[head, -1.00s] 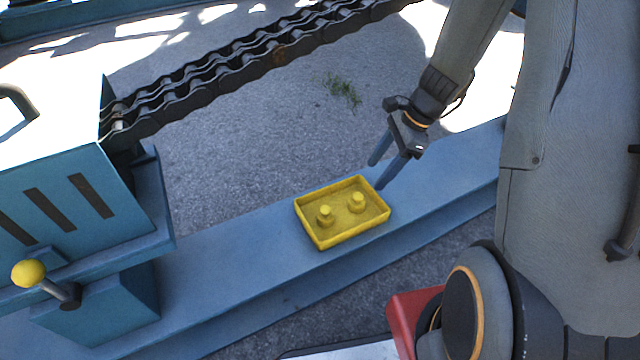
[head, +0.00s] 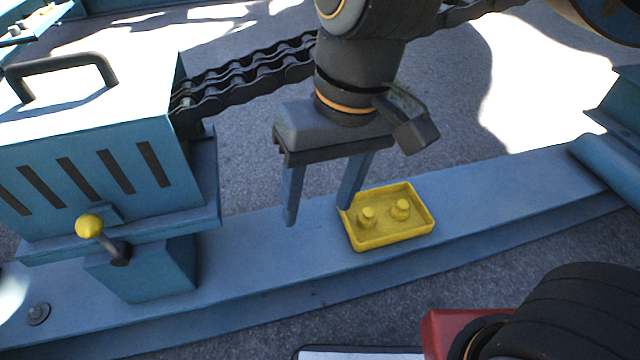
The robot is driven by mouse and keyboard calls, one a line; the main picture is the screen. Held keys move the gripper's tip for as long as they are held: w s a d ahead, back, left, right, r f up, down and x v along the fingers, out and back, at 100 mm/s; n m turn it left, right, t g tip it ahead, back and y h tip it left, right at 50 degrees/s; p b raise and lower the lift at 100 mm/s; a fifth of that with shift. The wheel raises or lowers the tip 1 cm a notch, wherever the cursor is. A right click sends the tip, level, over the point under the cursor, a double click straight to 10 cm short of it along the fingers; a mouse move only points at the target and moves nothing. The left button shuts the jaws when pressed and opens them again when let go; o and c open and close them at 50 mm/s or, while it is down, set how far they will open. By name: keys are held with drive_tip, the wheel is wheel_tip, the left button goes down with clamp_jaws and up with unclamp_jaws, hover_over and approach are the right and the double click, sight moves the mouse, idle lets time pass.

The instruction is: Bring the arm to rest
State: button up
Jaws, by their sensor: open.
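My gripper (head: 318,215) hangs in the middle of the head view with its two blue fingers pointing down. The fingers are spread apart with nothing between them. It is in front of the blue beam in this view, and its right fingertip overlaps the left edge of a yellow tray (head: 398,239). I cannot tell whether that finger touches the tray.
A blue slotted housing (head: 95,170) with a handle on top (head: 62,66) stands at left. A lever with a yellow knob (head: 89,226) sticks out from it. A heavy dark chain (head: 250,80) runs behind my gripper. The beam right of the tray is clear.

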drive_tip(key=shift+s+r+n, duration=0.15)
drive_tip(key=shift+s+n, duration=0.25)
drive_tip(key=shift+s, duration=0.1)
idle(1.2)
drive_tip(key=d+r+m+h+p, duration=0.1)
drive_tip(key=d+r+m+p, duration=0.2)
drive_tip(key=d+r+p, duration=0.7)
drive_tip(key=d+r+m+h+p, duration=0.1)
drive_tip(key=d+r+m+p, duration=0.2)
drive_tip(key=d+r+p, duration=0.7)
drive_tip(key=shift+d+r+p, duration=0.3)
drive_tip(key=shift+r+p, duration=3.45)
drive_tip(key=shift+p, duration=4.6)
